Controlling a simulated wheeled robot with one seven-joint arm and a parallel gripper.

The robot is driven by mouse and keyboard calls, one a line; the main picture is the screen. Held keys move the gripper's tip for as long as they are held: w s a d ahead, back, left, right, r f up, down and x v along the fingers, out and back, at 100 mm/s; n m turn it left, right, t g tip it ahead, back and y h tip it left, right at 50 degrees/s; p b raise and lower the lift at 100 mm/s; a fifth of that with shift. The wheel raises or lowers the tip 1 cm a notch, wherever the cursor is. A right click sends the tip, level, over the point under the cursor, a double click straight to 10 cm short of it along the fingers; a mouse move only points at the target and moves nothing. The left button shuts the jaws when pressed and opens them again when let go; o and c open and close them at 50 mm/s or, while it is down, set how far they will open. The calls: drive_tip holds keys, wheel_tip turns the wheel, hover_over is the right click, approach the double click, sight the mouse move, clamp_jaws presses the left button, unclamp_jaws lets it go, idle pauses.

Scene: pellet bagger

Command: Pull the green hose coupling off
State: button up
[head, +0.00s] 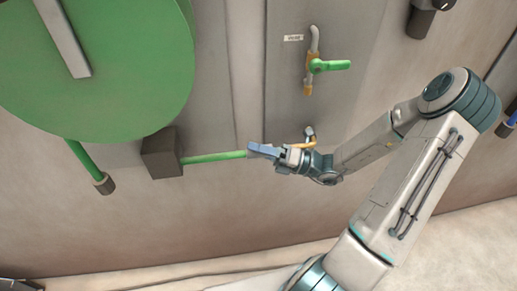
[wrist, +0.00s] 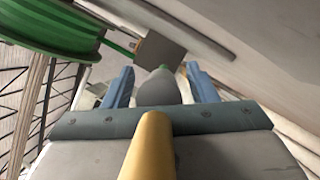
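A green hose (head: 215,157) runs level from a dark box (head: 162,153) to my gripper (head: 262,151). In the wrist view a grey rounded coupling (wrist: 158,92) with a green tip (wrist: 163,67) lies between the two blue fingers of my gripper (wrist: 160,87). The fingers are open, one on each side, with narrow gaps to the coupling. In the head view the fingers hide the coupling. The dark box (wrist: 173,50) is straight ahead in the wrist view.
A large green reel (head: 110,70) fills the upper left. A second green hose (head: 85,160) ends in a dark cylinder (head: 104,184). A valve with a green handle (head: 330,65) is on the wall panel above my gripper. The space below my gripper looks clear.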

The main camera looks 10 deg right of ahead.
drive_tip(key=shift+d, duration=0.15)
drive_tip(key=v, duration=1.3)
drive_tip(key=shift+s+d+f+b, duration=0.2)
drive_tip(key=shift+d+b, duration=0.05)
drive_tip(key=shift+b, duration=0.2)
drive_tip(key=shift+a, duration=0.1)
